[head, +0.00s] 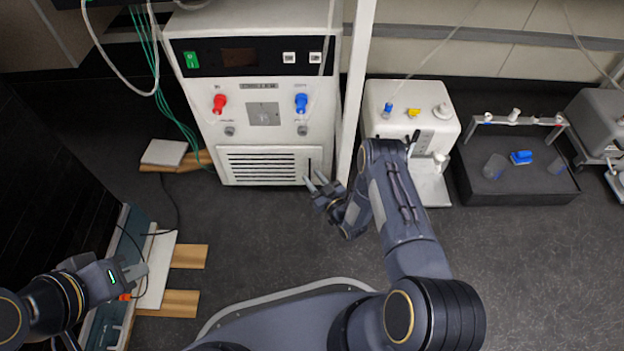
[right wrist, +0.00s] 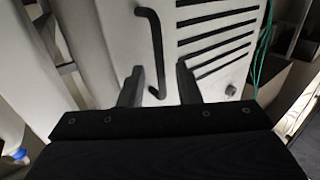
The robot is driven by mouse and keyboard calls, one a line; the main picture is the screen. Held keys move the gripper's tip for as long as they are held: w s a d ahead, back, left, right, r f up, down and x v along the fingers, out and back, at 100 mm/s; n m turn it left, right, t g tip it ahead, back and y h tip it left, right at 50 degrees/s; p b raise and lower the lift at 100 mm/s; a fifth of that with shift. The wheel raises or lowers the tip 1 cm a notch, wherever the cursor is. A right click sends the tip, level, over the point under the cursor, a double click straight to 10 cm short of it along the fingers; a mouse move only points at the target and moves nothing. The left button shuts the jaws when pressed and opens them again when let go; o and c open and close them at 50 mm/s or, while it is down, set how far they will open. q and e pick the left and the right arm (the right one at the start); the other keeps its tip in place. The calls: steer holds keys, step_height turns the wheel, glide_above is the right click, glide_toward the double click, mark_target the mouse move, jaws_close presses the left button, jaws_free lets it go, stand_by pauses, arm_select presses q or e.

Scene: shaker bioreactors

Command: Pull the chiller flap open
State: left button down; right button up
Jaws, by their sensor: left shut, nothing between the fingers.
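The white chiller (head: 255,60) stands at the back centre in the head view. Its flap (head: 262,154), a slatted panel low on the front, looks shut. A dark upright bar handle (head: 309,167) is at the flap's right edge. In the right wrist view the handle (right wrist: 157,48) runs down beside the slats of the flap (right wrist: 215,35). My right gripper (head: 316,183) is open at the handle's lower end. In the right wrist view the handle's bottom lies between the two fingers (right wrist: 158,88), with gaps on both sides. My left gripper (head: 138,272) is shut and empty at lower left, far from the flap.
A white post (head: 356,85) stands just right of the chiller. A small white device (head: 412,105) and a black tray (head: 515,190) are further right. Green tubes (head: 165,95) hang left of the chiller. The dark floor (head: 250,235) in front of the flap is clear.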

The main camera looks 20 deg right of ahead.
steer(key=shift+w+a, duration=0.15)
steer(key=shift+w, duration=0.3)
jaws_close()
steer(key=shift+s, duration=0.15)
